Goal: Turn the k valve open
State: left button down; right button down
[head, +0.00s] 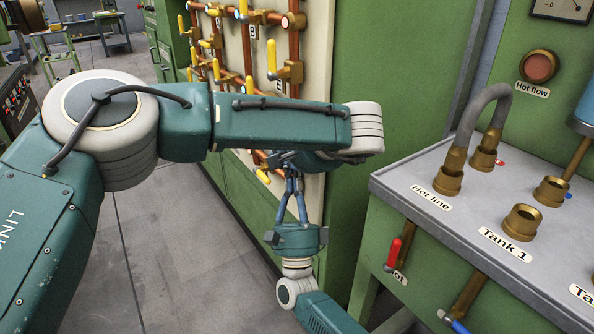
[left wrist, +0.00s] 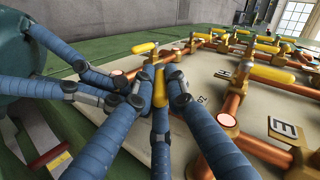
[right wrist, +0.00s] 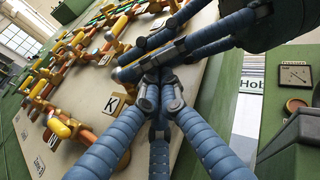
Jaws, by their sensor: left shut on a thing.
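In the left wrist view, my left gripper (left wrist: 153,82) has its blue fingers closed around a yellow valve handle (left wrist: 160,92) on the panel. The right wrist view shows a K label (right wrist: 115,104) on the panel, near the left gripper's fingertips. I take the held handle to be the K valve's, but the fingers cover most of it. In the head view my left forearm hides this valve. My right gripper (head: 292,181) points up from below, just under the left one, its fingertips together. Its fingers (right wrist: 161,100) appear empty in the right wrist view.
The cream panel (right wrist: 190,110) carries copper pipes and several yellow-handled valves, including one by the E label (left wrist: 284,130). A grey-topped green bench (head: 415,178) with brass fittings and a hose stands right. The floor (head: 170,240) left of the panel is clear.

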pick_arm(q)
jog(key=shift+s+f, duration=0.15)
jog(key=shift+f, duration=0.1)
